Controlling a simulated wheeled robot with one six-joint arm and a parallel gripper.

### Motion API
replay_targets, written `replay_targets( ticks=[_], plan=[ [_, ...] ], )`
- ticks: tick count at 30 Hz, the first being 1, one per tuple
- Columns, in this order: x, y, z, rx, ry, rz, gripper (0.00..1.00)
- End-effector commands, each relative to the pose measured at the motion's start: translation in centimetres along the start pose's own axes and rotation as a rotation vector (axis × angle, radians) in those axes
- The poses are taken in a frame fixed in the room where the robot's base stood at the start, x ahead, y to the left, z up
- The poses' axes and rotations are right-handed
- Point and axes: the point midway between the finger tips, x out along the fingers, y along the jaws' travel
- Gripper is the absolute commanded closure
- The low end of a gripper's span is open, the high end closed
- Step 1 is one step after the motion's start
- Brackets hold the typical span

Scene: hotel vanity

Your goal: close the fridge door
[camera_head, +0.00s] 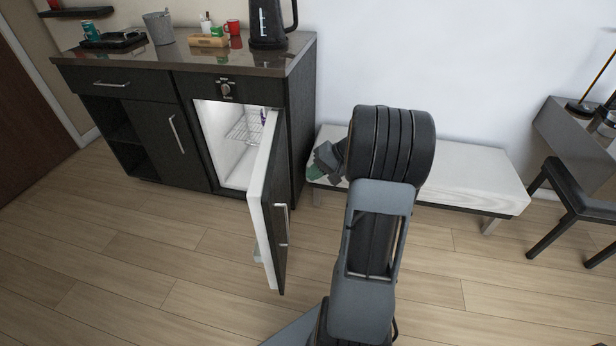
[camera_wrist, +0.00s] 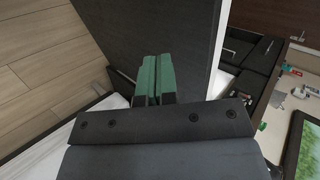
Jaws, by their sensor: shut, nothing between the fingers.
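The fridge door (camera_head: 268,200) stands wide open in the head view, swung out toward me from the lit white fridge (camera_head: 229,140) in the dark cabinet. Its dark outer face has a metal handle (camera_head: 282,225). In the wrist view the dark door panel (camera_wrist: 125,30) fills the upper middle, with its pale edge at right. My gripper (camera_head: 318,167) is to the right of the door, on its outer side, near the bench. In the wrist view its green fingers (camera_wrist: 157,75) are together and empty, pointing at the panel. I cannot tell whether they touch it.
A white bench (camera_head: 460,180) stands along the wall behind my arm. The cabinet counter (camera_head: 190,60) holds a kettle (camera_head: 268,25), a bucket (camera_head: 158,27) and a red mug (camera_head: 233,28). A dark chair (camera_head: 575,200) is at far right. The wooden floor left of the door is clear.

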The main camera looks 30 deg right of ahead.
Motion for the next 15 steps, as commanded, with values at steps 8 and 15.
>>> replay_targets(
  ticks=[8, 15],
  plan=[
    [5.7, 0.1, 0.1, -0.002, -0.006, 0.001, 1.00],
    [8.8, -1.2, 0.1, -0.004, -0.003, 0.002, 1.00]
  ],
)
